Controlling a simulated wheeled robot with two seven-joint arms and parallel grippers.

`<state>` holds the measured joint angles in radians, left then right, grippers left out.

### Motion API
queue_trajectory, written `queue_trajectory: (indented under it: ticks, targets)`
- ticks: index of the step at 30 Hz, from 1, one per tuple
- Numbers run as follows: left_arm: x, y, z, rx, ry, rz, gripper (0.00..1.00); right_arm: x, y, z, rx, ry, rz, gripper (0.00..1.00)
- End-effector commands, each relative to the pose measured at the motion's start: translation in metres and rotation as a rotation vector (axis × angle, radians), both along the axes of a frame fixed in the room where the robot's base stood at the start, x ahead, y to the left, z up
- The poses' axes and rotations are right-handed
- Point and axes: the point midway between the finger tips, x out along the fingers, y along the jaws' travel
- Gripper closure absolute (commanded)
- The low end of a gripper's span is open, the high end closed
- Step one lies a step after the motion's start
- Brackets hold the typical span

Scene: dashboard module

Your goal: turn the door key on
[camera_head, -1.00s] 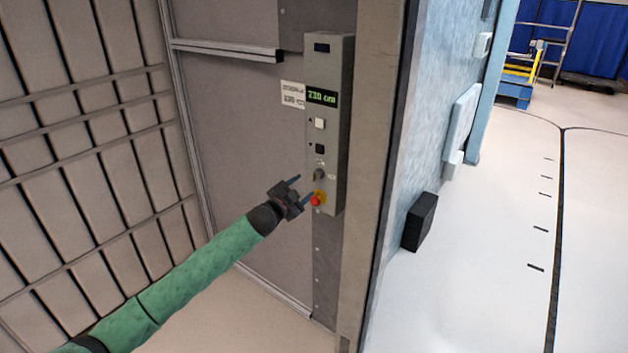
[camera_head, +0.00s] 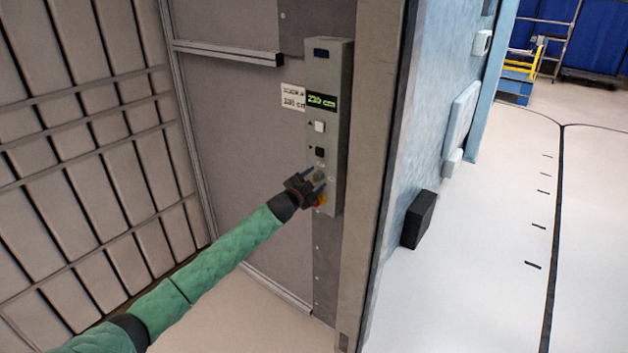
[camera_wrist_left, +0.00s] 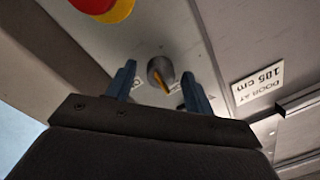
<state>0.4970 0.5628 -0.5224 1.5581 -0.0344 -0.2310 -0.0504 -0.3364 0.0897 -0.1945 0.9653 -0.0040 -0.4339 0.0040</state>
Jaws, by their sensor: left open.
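The grey control panel (camera_head: 341,75) stands upright on the wall, with a lit green display, a white button, a black button and the key switch below. The door key (camera_wrist_left: 160,75) is a round grey knob with an orange-yellow bar in the left wrist view. It is mostly hidden by the gripper in the head view. My left gripper (camera_wrist_left: 158,85) is open, its two blue fingers on either side of the key; I cannot tell whether they touch it. In the head view the left gripper (camera_head: 313,184) is close to the panel. My right gripper is not in view.
A red emergency button on a yellow base (camera_wrist_left: 105,8) sits close beside the key, near the gripper. A ribbed panel wall (camera_head: 80,150) is at the left. Open pale floor (camera_head: 480,270) lies at the right.

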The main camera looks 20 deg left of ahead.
Motion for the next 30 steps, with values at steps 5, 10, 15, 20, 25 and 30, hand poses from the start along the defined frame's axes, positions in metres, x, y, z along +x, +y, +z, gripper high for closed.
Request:
queue_trajectory:
  ticks: [5, 10, 15, 20, 25, 30]
  targets:
    - [0.0, 0.0, 0.0, 0.0, 0.0, 0.0, 0.67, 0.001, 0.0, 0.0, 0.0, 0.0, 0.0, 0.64]
    - [0.0, 0.0, 0.0, 0.0, 0.0, 0.0, 0.92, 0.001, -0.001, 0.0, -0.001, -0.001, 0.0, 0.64]
    - [0.0, 0.0, 0.0, 0.008, -0.002, 0.0, 0.92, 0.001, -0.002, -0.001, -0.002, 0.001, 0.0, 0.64]
    - [0.0, 0.0, -0.001, 0.048, -0.018, 0.0, 0.92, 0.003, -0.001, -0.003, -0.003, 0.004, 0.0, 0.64]
    - [0.0, 0.0, -0.002, 0.138, -0.051, 0.0, 0.92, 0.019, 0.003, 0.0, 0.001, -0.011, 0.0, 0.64]
    - [0.0, 0.001, -0.004, 0.272, -0.099, 0.0, 0.92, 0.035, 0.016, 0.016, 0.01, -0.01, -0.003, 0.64]
